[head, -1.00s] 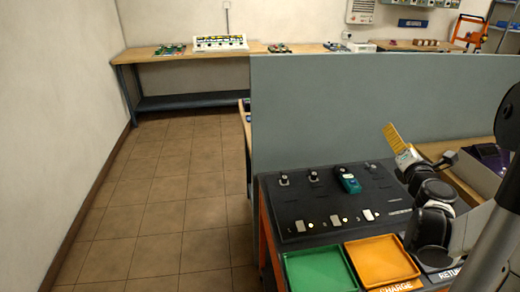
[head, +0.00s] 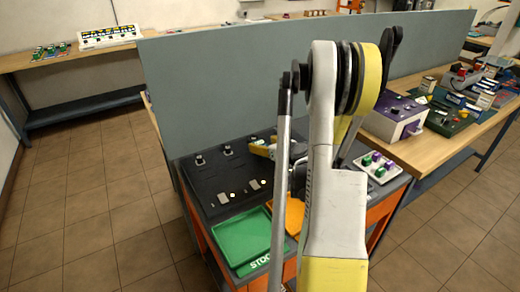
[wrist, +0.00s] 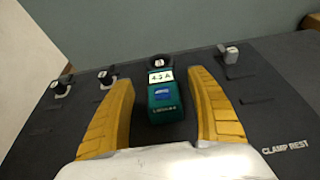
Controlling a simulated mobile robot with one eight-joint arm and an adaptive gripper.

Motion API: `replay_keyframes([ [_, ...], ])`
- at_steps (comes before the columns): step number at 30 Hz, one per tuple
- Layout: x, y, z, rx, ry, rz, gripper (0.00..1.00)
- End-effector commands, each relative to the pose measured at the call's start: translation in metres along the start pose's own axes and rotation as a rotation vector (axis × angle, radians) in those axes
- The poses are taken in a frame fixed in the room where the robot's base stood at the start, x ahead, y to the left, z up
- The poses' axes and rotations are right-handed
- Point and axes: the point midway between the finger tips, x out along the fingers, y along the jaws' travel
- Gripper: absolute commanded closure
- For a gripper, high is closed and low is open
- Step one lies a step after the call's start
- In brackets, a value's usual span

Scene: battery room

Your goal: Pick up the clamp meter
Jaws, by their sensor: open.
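The clamp meter (wrist: 163,92) is a teal handheld device with a pale label reading "4.2 A" and a blue patch. In the wrist view it lies on the black board between the two yellow fingers of my gripper (wrist: 161,80). The fingers are spread, with a visible gap on each side of the meter. In the head view, my gripper (head: 262,149) is low over the black board (head: 205,175), and my arm hides most of it. I cannot make out the meter in that view.
A green tray (head: 242,238) and an orange tray (head: 289,218), partly hidden by my arm, are at the board's front. Small posts (wrist: 61,88) stand on the board. A grey partition (head: 210,85) rises behind. A button pad (head: 380,166) and purple-sided box (head: 394,119) are right.

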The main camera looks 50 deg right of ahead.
Motion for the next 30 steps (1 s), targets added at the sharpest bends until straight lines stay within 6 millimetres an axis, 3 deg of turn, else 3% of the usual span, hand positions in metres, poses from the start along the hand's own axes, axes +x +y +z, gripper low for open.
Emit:
replay_keyframes([
  [6, 0.035, -0.001, -0.006, -0.001, 0.000, 0.001, 0.33],
  [14, 0.039, -0.001, -0.004, 0.000, 0.000, 0.000, 0.35],
  [20, 0.038, -0.001, -0.004, 0.000, 0.000, 0.000, 0.96],
  [30, 0.038, -0.001, -0.004, 0.000, -0.001, 0.000, 1.00],
])
